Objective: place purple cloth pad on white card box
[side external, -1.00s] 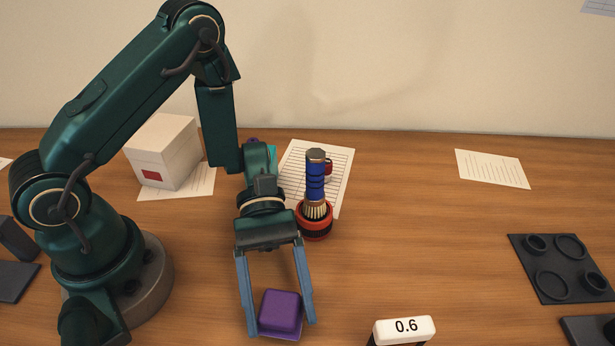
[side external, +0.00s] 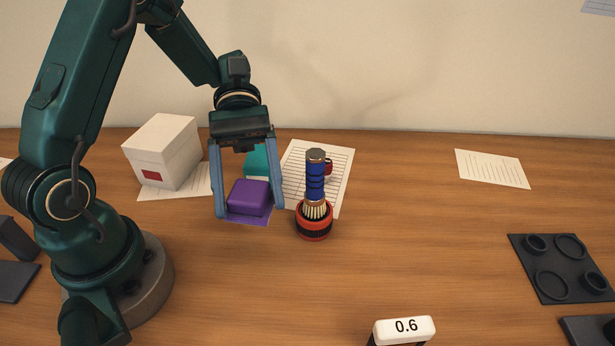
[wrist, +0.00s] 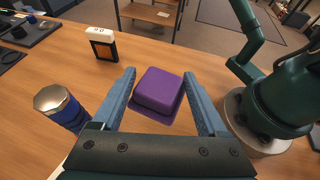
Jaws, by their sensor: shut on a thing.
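The purple cloth pad (side external: 248,196) is a rounded block with a thin, wider purple base. My gripper (side external: 249,207) is shut on it, one blue-grey finger on each side, and appears to hold it above the table. The wrist view shows the pad (wrist: 158,90) level between both fingers (wrist: 158,75). The white card box (side external: 163,150) with a red patch stands at the back left, on a paper sheet. The pad is to the right of the box and nearer the camera. The box does not show in the wrist view.
A blue-handled brush (side external: 315,178) stands upright in a red and black holder (side external: 314,222), close to the right of my gripper. A teal object (side external: 256,161) is partly hidden behind my gripper.

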